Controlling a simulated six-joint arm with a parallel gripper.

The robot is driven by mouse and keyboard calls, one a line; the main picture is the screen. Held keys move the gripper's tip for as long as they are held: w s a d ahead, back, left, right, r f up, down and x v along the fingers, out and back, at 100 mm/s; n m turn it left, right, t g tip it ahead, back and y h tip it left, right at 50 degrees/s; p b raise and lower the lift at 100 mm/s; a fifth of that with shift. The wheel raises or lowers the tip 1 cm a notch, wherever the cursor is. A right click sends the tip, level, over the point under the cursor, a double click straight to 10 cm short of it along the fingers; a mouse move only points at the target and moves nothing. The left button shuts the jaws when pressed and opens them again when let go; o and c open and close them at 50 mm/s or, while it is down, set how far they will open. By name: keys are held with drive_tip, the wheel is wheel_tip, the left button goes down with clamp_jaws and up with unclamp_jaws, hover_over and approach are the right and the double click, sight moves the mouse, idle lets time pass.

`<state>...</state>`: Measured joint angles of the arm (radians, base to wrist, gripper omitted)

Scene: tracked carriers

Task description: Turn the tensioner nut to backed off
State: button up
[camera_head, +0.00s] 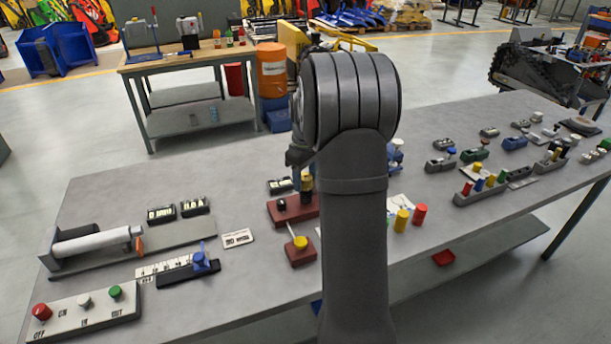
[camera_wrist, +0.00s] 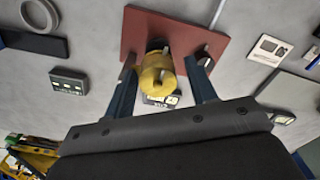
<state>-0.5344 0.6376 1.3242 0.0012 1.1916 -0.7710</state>
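A yellow nut (camera_wrist: 155,76), seemingly the tensioner nut, sits on a dark red plate (camera_wrist: 205,42) in the wrist view. My gripper (camera_wrist: 161,68) is open, with one dark blue finger on each side of the nut. A gap shows between the nut and the right finger; whether the left finger touches it I cannot tell. A small label (camera_wrist: 166,99) is partly hidden behind the nut. In the head view the dark red plate (camera_head: 291,211) shows left of my arm, which hides much of it. The nut's setting cannot be read.
Near the plate stands a lever with a yellow knob (camera_head: 300,243) on a red block. A blue clamp slider (camera_head: 200,262), a roller (camera_head: 92,243) and a button panel (camera_head: 85,310) lie to the left. Yellow and red cylinders (camera_head: 402,220) and several small fixtures stand to the right.

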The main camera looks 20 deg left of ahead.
drive_tip(key=shift+w+r, duration=0.2)
drive_tip(key=shift+r, duration=0.1)
